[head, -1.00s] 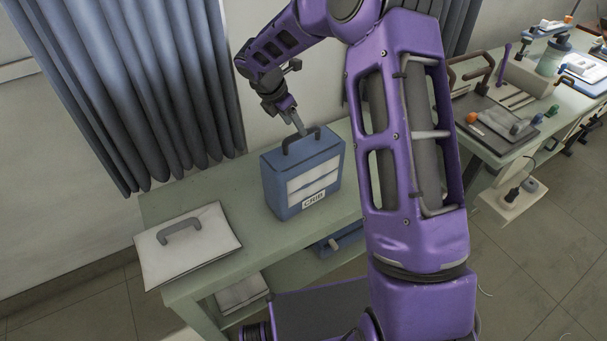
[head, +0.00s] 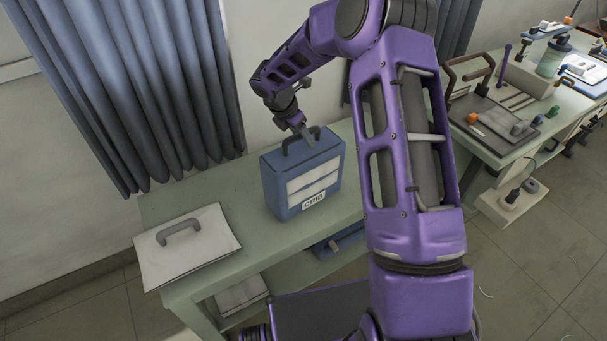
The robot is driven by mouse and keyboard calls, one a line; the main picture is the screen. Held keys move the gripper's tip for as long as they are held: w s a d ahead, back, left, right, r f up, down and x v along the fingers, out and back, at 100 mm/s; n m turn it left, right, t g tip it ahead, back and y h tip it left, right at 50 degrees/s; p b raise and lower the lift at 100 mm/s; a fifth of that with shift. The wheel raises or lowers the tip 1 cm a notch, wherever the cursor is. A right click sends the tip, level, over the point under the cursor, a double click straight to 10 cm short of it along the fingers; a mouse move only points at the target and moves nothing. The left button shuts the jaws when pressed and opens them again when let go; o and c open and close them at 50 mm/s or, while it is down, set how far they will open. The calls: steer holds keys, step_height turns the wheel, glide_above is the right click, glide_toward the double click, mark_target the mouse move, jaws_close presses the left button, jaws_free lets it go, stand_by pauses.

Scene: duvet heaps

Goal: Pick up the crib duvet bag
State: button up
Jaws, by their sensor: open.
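The crib duvet bag (head: 313,182) is a blue upright box-shaped bag with a pale front panel, a "CRIB" label and a dark handle (head: 289,143) on top. It stands on the green table (head: 250,245) in the head view. My gripper (head: 308,138) is open, pointing down at the top of the bag, by the right part of the handle. I cannot tell whether the fingers are around the handle or beside it. The far finger is partly hidden.
A flat white bag (head: 187,247) with a grey handle lies at the table's left end. Folded things lie on the shelf below. A second table (head: 500,140) with tools and a bottle stands at the right. Grey curtains (head: 130,90) hang behind.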

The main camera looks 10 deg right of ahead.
steer(key=shift+f, duration=0.25)
stand_by(0.3)
jaws_close()
steer(key=shift+r, duration=0.1)
stand_by(1.2)
